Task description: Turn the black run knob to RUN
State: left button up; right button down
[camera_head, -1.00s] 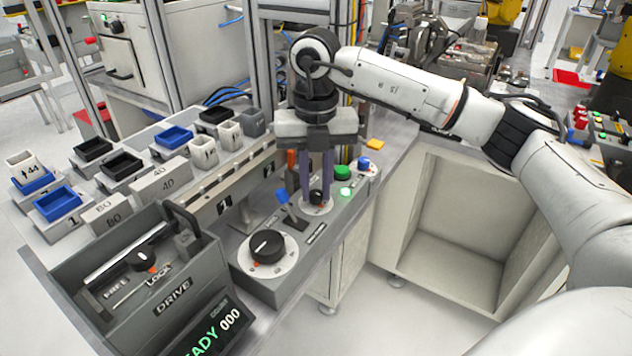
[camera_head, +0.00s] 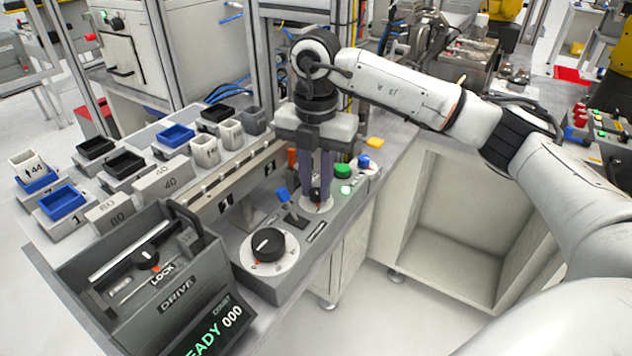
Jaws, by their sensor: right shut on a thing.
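A small black knob (camera_head: 317,196) sits on a round white dial plate on the grey control panel (camera_head: 318,236). It is partly hidden by the fingers of my right gripper (camera_head: 318,190). My right gripper points straight down and is shut on this knob. A little orange shows low on the knob, at its near side. The lettering around its dial is too small to read. My left gripper is not in view.
A larger black knob (camera_head: 268,242) on a white dial stands nearer on the panel. A blue-tipped lever (camera_head: 283,196), an orange-red post (camera_head: 292,160), a green button (camera_head: 342,170) and a blue button (camera_head: 364,161) stand close around the gripper. A DRIVE box (camera_head: 178,293) is at the left front.

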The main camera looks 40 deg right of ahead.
aim_at(317, 191)
jog(key=shift+w+r, duration=0.1)
jog(key=c, duration=1.6)
grip_release()
jog(key=shift+o, duration=0.2)
notch_tip(317, 191, up, 10)
jog(key=shift+r, duration=0.15)
